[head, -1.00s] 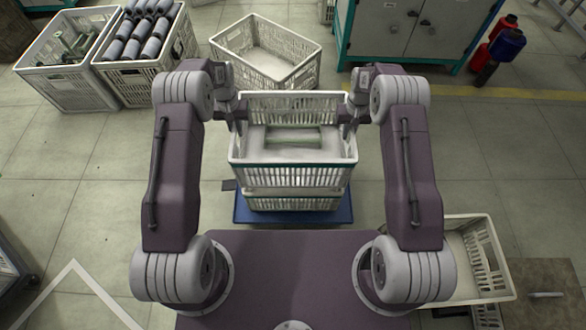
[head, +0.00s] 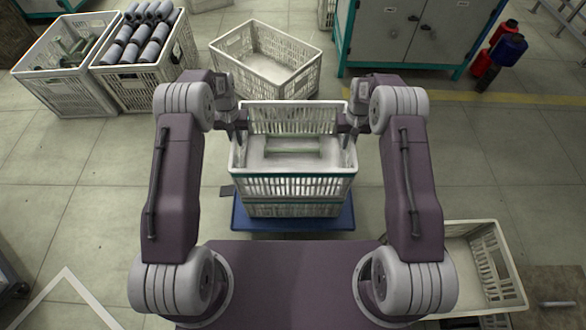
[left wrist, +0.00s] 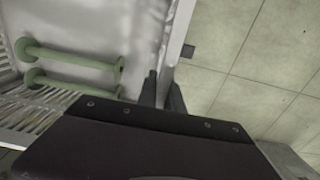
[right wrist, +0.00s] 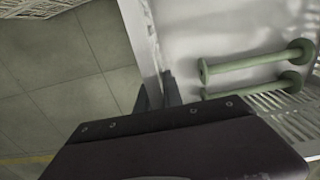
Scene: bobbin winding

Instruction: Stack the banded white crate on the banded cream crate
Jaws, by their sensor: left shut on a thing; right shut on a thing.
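The white crate (head: 290,188) with a teal band (head: 290,175) is held level between my two grippers. My left gripper (head: 241,124) is shut on its left wall and my right gripper (head: 347,124) on its right wall. Both wrist views show the fingers at the wall, at left (left wrist: 164,92) and right (right wrist: 157,95). Green bobbins (left wrist: 70,65) lie inside. Directly below is a lower crate (head: 293,211), mostly hidden, on a blue platform (head: 293,224). The crates look aligned; I cannot tell whether they touch. The lower crate's band is not clear.
An empty pale crate (head: 265,75) stands behind. Two crates stand at back left, one holding grey rolls (head: 140,40), the other green parts (head: 62,72). A teal and grey cabinet (head: 420,35) is at back right. Another crate (head: 480,275) stands at lower right.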

